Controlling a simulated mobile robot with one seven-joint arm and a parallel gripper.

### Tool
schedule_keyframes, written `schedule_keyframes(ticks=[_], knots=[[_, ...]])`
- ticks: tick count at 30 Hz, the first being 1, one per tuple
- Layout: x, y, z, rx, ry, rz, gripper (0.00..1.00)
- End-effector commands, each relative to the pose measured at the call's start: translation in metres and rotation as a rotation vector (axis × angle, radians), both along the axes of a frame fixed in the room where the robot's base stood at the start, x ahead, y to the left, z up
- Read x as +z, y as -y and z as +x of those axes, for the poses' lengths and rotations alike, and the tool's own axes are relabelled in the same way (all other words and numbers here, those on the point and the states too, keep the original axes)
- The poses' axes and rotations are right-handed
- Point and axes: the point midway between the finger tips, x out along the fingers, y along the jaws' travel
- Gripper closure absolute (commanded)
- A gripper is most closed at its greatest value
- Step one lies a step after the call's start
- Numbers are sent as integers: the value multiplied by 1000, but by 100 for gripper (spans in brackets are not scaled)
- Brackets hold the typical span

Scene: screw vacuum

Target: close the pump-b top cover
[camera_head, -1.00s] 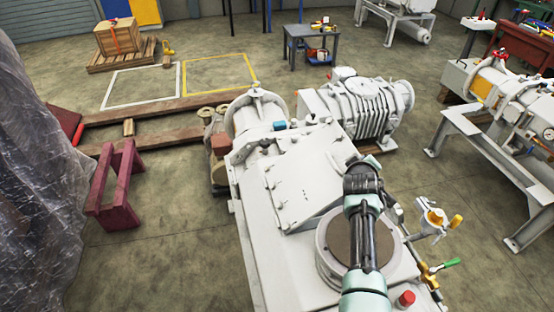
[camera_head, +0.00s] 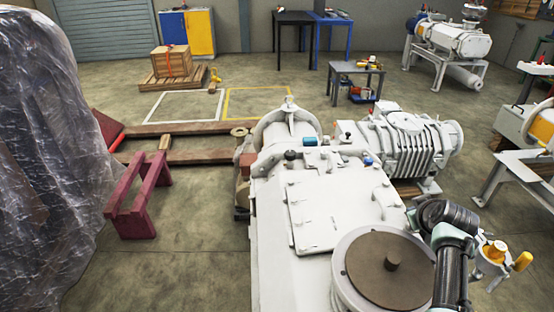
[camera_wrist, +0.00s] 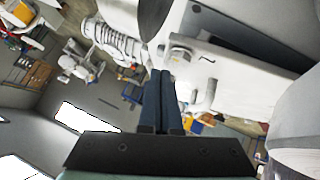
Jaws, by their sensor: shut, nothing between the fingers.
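The white pump (camera_head: 285,265) stands at the centre of the head view. Its top cover (camera_head: 335,215), a flat pale plate with small fittings along its edges, lies over the top behind the round port. I cannot tell whether it sits fully flush. In the wrist view my gripper (camera_wrist: 161,85) is shut and empty, its dark fingers together. White pump parts (camera_wrist: 240,65) and a dark gap show beyond and to the right of it. In the head view my arm is right of the round port; the fingertips are not clearly visible there.
A yellow-handled valve (camera_head: 495,252) sticks out at the right. A ribbed white blower (camera_head: 410,150) stands behind. Open floor and a maroon stand (camera_head: 140,195) lie left.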

Motion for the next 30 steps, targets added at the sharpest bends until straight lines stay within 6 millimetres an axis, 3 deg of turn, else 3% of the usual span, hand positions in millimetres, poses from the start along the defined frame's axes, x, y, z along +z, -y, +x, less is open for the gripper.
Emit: schedule_keyframes(ticks=[1, 9, 30], knots=[[-9, 1, 0, -1, 1, 24, 100], [-18, 0, 0, -1, -4, 111, 100], [-19, 0, 0, 0, -5, 129, 100]])
